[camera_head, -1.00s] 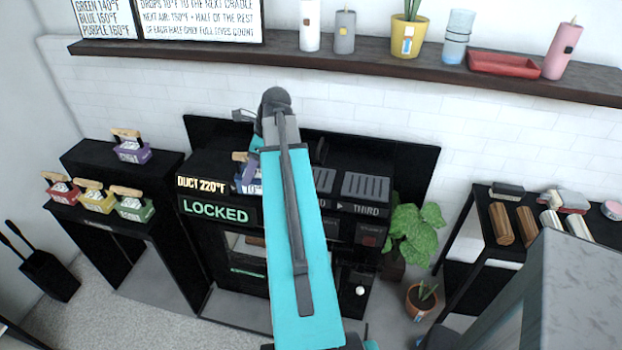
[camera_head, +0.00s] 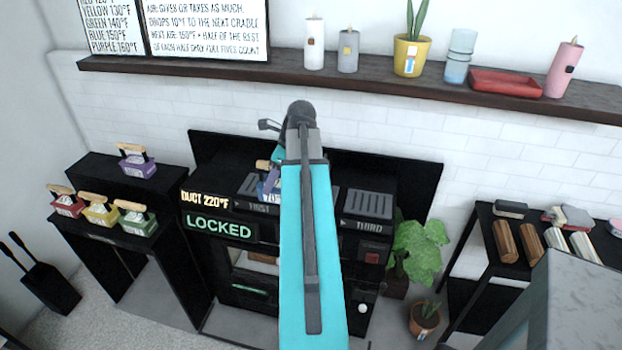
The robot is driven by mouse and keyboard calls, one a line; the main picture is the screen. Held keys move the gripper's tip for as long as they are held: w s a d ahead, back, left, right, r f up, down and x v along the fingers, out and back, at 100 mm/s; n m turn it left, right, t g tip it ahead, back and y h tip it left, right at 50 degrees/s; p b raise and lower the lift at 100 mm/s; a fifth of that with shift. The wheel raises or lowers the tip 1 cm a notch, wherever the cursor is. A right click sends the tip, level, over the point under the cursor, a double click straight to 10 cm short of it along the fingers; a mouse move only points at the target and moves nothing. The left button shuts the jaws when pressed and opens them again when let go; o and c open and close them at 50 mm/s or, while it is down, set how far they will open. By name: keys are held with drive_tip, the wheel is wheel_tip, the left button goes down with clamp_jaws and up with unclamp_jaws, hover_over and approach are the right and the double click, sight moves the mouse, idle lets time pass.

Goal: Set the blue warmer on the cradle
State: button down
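The blue warmer (camera_head: 263,188), with a wooden handle (camera_head: 264,165), shows only in part behind my teal arm. It is above the top of the black stove, between the first and third cradles. My gripper (camera_head: 276,163) is mostly hidden behind the arm. Its fingers do not show, but the warmer moves with the arm, so it is held. The first cradle (camera_head: 247,186) is a grey grille left of the warmer, and its top looks bare. The third cradle (camera_head: 369,205) is a bare grille to the right. The middle cradle is mostly covered by my arm.
The stove reads "DUCT 220°F" and "LOCKED" (camera_head: 218,227). Purple (camera_head: 137,167), red (camera_head: 67,207), yellow (camera_head: 101,215) and green (camera_head: 137,224) warmers stand on the black stepped stand at left. A wall shelf (camera_head: 350,80) with candles runs above. A plant (camera_head: 418,250) stands at right.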

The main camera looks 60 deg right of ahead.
drive_tip(key=s+d+f+p, duration=0.1)
drive_tip(key=s+d+p, duration=0.2)
drive_tip(key=d, duration=0.9)
drive_tip(key=s, duration=0.2)
drive_tip(key=shift+s+d, duration=0.15)
drive_tip(key=shift+s, duration=0.25)
drive_tip(key=shift+f, duration=0.1)
drive_tip(key=shift+f+p, duration=0.9)
drive_tip(key=shift+f, duration=0.8)
drive_tip(key=shift+f, duration=0.1)
drive_tip(key=c, duration=0.7)
unclamp_jaws()
drive_tip(key=shift+o, duration=0.2)
drive_tip(key=b+v, duration=0.2)
drive_tip(key=v, duration=1)
drive_tip(key=shift+b, duration=0.3)
